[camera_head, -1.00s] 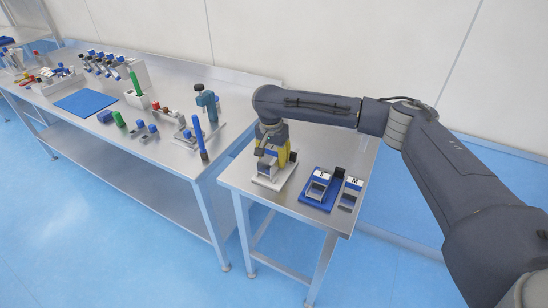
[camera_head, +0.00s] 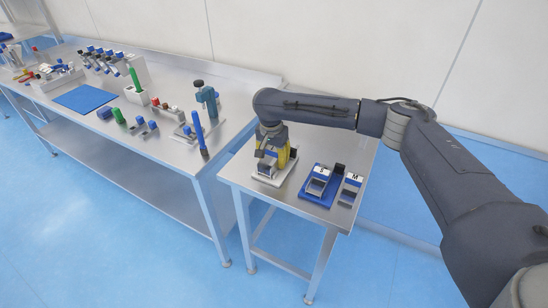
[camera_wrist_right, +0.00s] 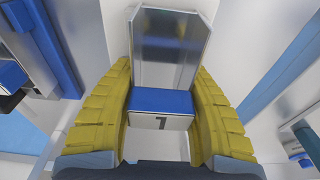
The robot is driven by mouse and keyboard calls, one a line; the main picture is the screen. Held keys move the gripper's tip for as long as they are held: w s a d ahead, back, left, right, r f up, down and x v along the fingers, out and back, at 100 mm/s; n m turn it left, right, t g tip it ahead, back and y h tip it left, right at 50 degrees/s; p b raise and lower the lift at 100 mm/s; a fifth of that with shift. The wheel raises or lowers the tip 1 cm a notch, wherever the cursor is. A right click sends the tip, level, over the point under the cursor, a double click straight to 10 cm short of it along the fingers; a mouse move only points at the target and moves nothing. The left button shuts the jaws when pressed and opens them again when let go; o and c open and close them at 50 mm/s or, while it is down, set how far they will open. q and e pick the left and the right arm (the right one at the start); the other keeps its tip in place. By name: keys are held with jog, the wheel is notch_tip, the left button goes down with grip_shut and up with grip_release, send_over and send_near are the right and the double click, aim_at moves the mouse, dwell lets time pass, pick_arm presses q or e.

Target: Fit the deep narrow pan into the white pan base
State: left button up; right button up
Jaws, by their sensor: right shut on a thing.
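My right gripper (camera_head: 273,157) is shut on the deep narrow pan (camera_head: 266,168), at the left part of the small table. The pan is metal with a blue block and a white label. In the right wrist view the yellow fingers (camera_wrist_right: 160,115) grip both sides of the pan (camera_wrist_right: 168,58), and its label carries one dark character. The white pan base (camera_head: 284,178) lies flat directly under the held pan. The gripper and pan hide much of the base, so I cannot tell whether the pan is fully seated. My left gripper is out of view.
A blue base (camera_head: 318,199) with a pan marked S (camera_head: 318,181) lies to the right, with a pan marked M (camera_head: 349,190) beside it. The long bench (camera_head: 160,170) at left holds tools, a blue mat (camera_head: 82,97) and a blue upright rod (camera_head: 199,133).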

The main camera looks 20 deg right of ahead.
aim_at(272, 149)
jog(key=o, duration=1.4)
jog(key=r, duration=0.8)
jog(key=s+a+r, duration=0.1)
jog(key=r, duration=0.3)
